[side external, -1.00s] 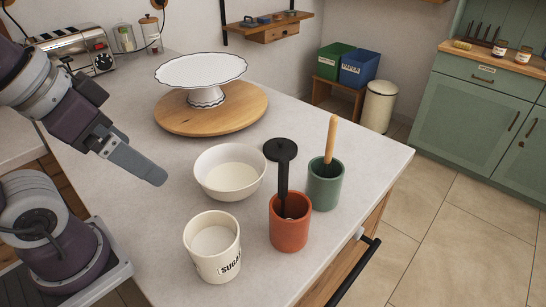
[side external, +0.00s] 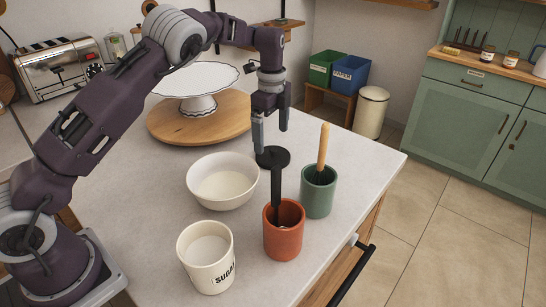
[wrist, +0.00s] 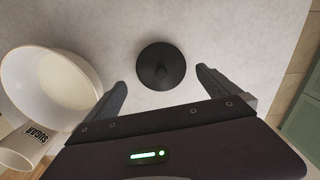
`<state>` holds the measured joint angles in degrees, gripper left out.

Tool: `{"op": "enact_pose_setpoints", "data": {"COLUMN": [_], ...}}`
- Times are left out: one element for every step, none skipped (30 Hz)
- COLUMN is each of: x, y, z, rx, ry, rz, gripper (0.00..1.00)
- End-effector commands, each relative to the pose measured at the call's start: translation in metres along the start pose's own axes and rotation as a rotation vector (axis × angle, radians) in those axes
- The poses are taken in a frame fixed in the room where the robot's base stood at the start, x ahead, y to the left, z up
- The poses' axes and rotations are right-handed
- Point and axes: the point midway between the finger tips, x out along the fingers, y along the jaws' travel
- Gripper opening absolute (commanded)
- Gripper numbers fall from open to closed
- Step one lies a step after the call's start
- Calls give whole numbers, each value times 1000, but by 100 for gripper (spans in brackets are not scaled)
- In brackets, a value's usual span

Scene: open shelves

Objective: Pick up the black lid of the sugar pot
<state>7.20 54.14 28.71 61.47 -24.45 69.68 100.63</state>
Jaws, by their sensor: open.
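The black lid (side external: 268,154) lies flat on the counter behind the orange pot. The wrist view shows it as a dark disc with a round central knob (wrist: 161,66). The sugar pot (side external: 206,258), cream with SUGAR lettering, stands open at the front and also shows at the left of the wrist view (wrist: 28,146). My gripper (side external: 270,136) points down above the lid, open and empty. In the wrist view my gripper (wrist: 160,78) has one finger on either side of the lid, apart from it.
A white bowl (side external: 222,190) stands left of the lid. An orange pot (side external: 283,240) with a black utensil (side external: 276,190) and a green pot (side external: 318,197) with a wooden-handled brush stand close in front and right. A cake stand (side external: 197,82) on a round board (side external: 190,127) is behind.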

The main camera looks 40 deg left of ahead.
Motion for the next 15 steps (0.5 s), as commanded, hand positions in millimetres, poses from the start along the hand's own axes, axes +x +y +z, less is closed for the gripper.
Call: {"op": "enact_pose_setpoints", "data": {"x": [8, 12, 19, 26, 32, 40, 45, 49, 53, 56, 57, 58, 58, 58, 57], "y": [1, 1, 0, 0, 0, -1, -1, -1, -1, -1, -1, -2, -2, -2, -2], "z": [-1, -1, -2, -2, -3, -4, -4, -4, -4, -4, -4, -4, -4, -4, -4], "rx": [0, -1, -2, -3, -1, -2, -3, -3, -3, -3, -3, -4, -4, -4, -4], "ry": [1, 0, -1, -1, -1, -2, -1, 1, 0, 0, 1, 1, 1, 1, 1], "rz": [4, 3, 3, 4, 4, 4, 2, 2, 2, 1, 0, -1, -1, -1, -1], "gripper": [100, 100, 100, 100, 100, 100, 100, 100, 100, 100, 100, 100, 100, 100, 100]}}
